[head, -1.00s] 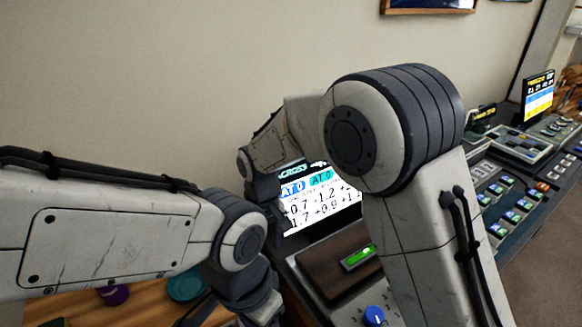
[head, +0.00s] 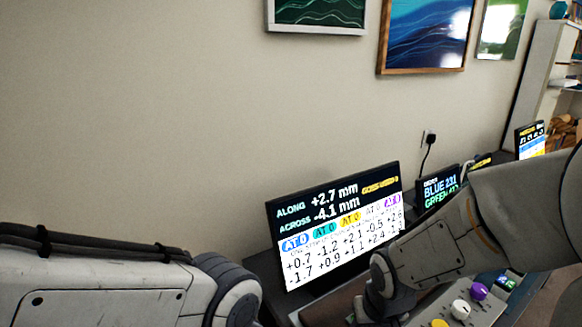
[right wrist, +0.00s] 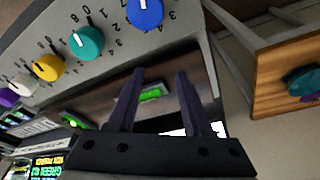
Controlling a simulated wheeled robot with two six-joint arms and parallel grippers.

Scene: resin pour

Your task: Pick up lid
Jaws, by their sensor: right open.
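No thing is clearly a lid in these views. A round teal piece (right wrist: 303,80) lies near the right edge of the right wrist view, on a wooden board (right wrist: 268,80); I cannot tell whether it is the lid. A purple piece beside it is cut off by the frame. My left gripper is out of view below the frame.
The grey console has blue (right wrist: 145,12), teal (right wrist: 86,42) and yellow (right wrist: 48,67) knobs. A small green-lit indicator (right wrist: 152,95) is on the brown panel. A large readout screen (head: 340,225) and a smaller screen (head: 438,186) stand by the wall.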

